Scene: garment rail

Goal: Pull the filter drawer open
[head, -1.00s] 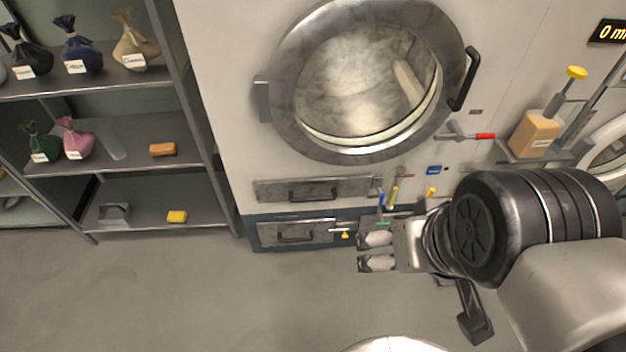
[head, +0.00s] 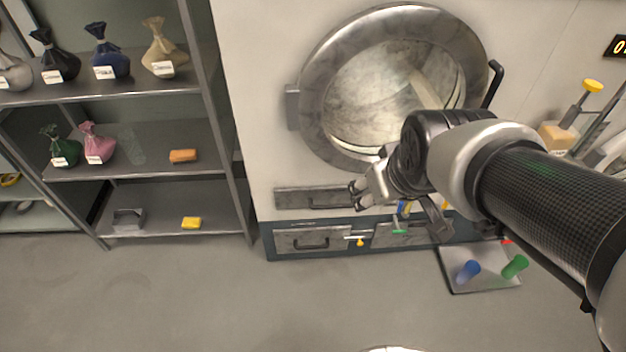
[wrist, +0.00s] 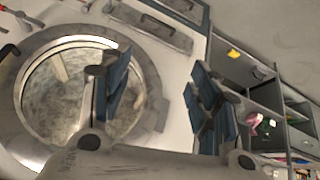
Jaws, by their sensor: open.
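Two wide grey drawer fronts sit below the round machine door. The upper drawer (head: 297,199) is shut, and my gripper overlaps its right end in the head view. The lower drawer (head: 292,241), in the dark base, is also shut. Both have bar handles; I cannot read which is labelled as the filter drawer. My gripper (head: 357,196) is open and empty, in front of the machine. In the wrist view its blue-padded fingers (wrist: 163,88) are spread apart, with the upper drawer (wrist: 150,24) and lower drawer (wrist: 181,8) beyond them at the top.
The round door (head: 318,110) is shut above the drawers. A small yellow-tipped valve (head: 360,242) sits right of the lower drawer. A tray (head: 456,283) with blue and green pieces lies on the floor at right. Shelves (head: 110,95) stand left; floor in front is clear.

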